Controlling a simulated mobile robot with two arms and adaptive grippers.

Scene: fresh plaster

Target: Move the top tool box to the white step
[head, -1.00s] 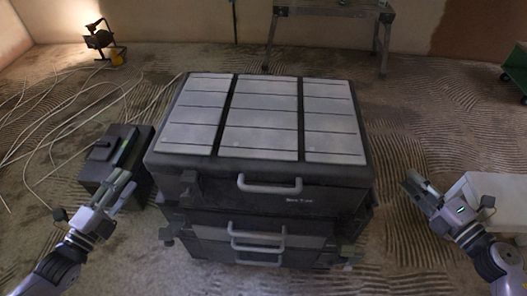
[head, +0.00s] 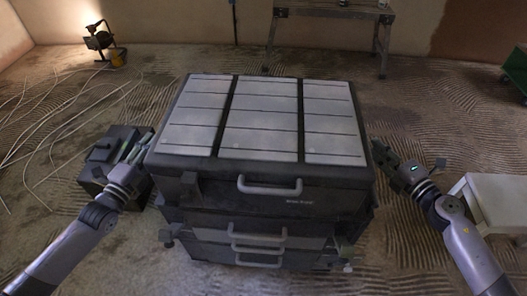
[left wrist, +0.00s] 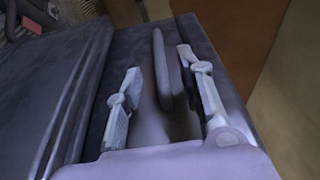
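The top tool box (head: 262,117), black with light grey lid panels and a front handle (head: 270,188), sits on a stack of similar dark boxes (head: 250,238). My left gripper (head: 141,152) is at its left side. In the left wrist view the left gripper (left wrist: 158,62) has its fingers apart, with a side handle (left wrist: 161,70) between them; I see gaps on both sides. My right gripper (head: 384,155) is close to the box's right side; its fingers are dark and small, so their opening is unclear. The white step (head: 497,196) is at the right, partly behind my right arm.
A small dark case (head: 100,160) stands on the floor left of the stack. Cables (head: 50,120) lie at the left near a lit work lamp (head: 100,40). A metal trestle (head: 335,14) stands behind. The floor between stack and white step is clear.

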